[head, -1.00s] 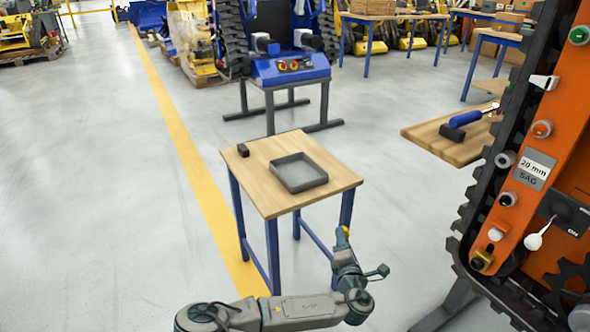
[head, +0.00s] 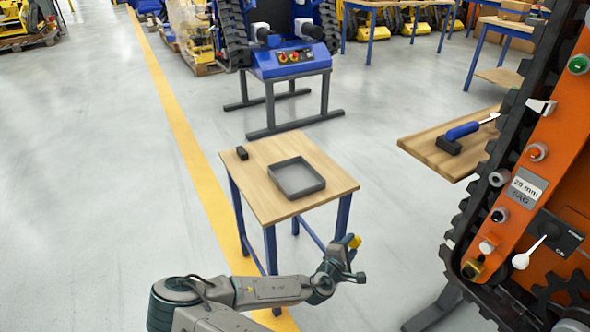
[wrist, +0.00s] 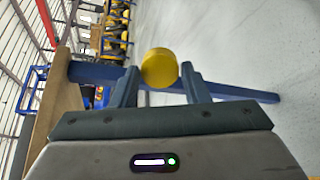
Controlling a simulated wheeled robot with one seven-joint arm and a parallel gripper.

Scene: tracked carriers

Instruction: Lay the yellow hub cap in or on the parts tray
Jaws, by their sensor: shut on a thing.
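The yellow hub cap (wrist: 159,68) is between the two fingers of my gripper (wrist: 160,84) in the wrist view, with its round face showing. In the head view the hub cap (head: 354,241) is a small yellow spot at the end of my gripper (head: 348,247), which is shut on it. The parts tray (head: 297,177) is a grey, shallow square tray on the small wooden table. It looks empty. My gripper is in front of the table's near right corner, apart from the tray.
The small table (head: 262,203) has blue legs and carries a small black block (head: 242,153) at its back left. An orange tracked machine (head: 555,190) stands at the right. The floor at left is clear.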

